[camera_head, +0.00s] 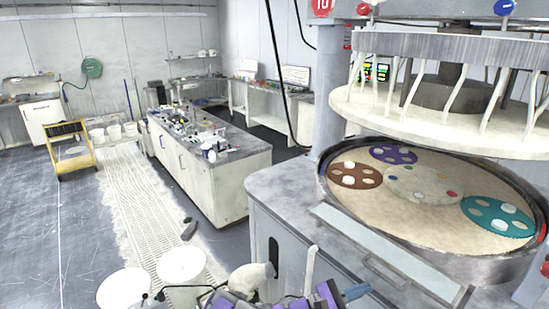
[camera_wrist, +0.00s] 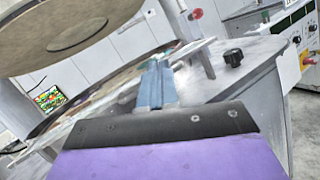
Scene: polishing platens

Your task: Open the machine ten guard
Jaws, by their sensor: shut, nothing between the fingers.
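Machine ten, marked by a red round sign (camera_head: 322,6), has a wide round platen (camera_head: 425,215) with brown, purple and teal carrier discs. A pale, translucent guard panel (camera_head: 385,250) with a grey frame slants along the platen's front edge. I cannot tell how far it is open. My gripper (camera_head: 355,292) is at the bottom of the head view, in front of the machine and below the panel's left part. In the wrist view its blue fingers (camera_wrist: 154,84) are shut and empty. A light bar (camera_wrist: 195,50) lies just beyond them; contact is unclear.
The upper plate (camera_head: 440,125) hangs above the platen. A black knob (camera_wrist: 233,57) stands on the machine's top in the wrist view. White drums (camera_head: 124,288) stand at lower left. A cluttered bench (camera_head: 240,180) and yellow cart (camera_head: 70,150) are behind; the left floor is clear.

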